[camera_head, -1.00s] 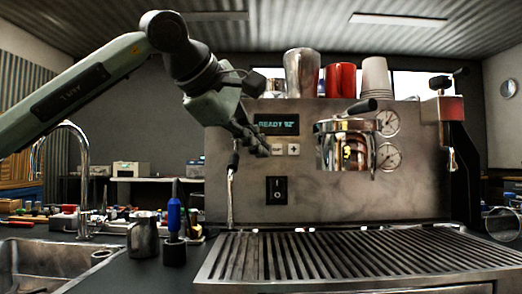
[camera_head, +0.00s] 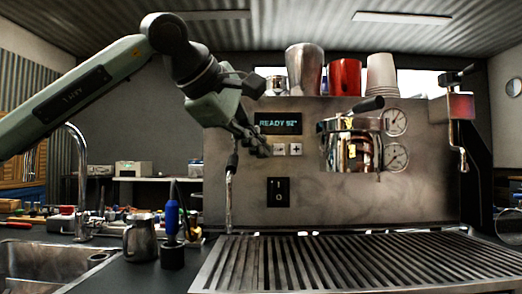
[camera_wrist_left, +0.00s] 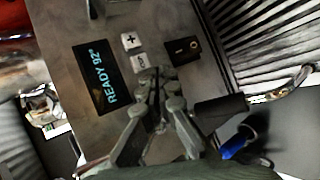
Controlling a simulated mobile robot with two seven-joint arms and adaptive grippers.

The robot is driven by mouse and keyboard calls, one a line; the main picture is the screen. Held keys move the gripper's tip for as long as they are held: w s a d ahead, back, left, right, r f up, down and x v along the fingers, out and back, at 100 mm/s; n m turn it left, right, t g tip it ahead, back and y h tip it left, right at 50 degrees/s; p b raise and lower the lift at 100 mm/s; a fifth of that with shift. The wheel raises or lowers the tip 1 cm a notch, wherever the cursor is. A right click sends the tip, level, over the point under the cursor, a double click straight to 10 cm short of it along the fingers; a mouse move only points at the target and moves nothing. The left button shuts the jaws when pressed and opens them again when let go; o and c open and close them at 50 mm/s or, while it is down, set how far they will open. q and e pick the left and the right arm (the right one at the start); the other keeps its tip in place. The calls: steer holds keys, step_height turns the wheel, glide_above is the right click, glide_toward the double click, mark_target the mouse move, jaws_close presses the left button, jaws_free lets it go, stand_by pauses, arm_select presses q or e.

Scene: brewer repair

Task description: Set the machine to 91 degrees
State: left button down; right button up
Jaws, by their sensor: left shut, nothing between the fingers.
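The espresso machine (camera_head: 350,215) fills the middle and right of the head view. Its display (camera_head: 278,123) reads READY 92°, and the same reading shows in the left wrist view (camera_wrist_left: 96,78). Below the display are a minus button (camera_head: 279,149) and a plus button (camera_head: 296,149). In the left wrist view the plus button (camera_wrist_left: 131,41) is clear, and the minus button (camera_wrist_left: 139,63) is close to my fingertips. My left gripper (camera_head: 262,150) is shut and empty, just left of the minus button. I cannot tell whether it touches it. My right gripper is not in view.
A black power switch (camera_head: 278,192) sits below the buttons. A steam wand (camera_head: 229,195) hangs below my gripper, and the group head with portafilter (camera_head: 350,145) is to the right. A steel pitcher (camera_head: 141,238) and a blue-handled tool (camera_head: 172,216) stand at left.

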arm_select(q)
steer(key=shift+w, duration=0.15)
stand_by(0.7)
steer(key=shift+w+p, duration=0.3)
steer(key=shift+w+p, duration=0.3)
steer(key=shift+w, duration=0.2)
stand_by(0.6)
stand_by(0.3)
steer(key=shift+s+b, duration=0.45)
steer(key=shift+s, duration=0.45)
steer(key=shift+s, duration=0.15)
steer(key=s+b, duration=0.2)
steer(key=s, duration=0.2)
steer(key=shift+s, duration=0.35)
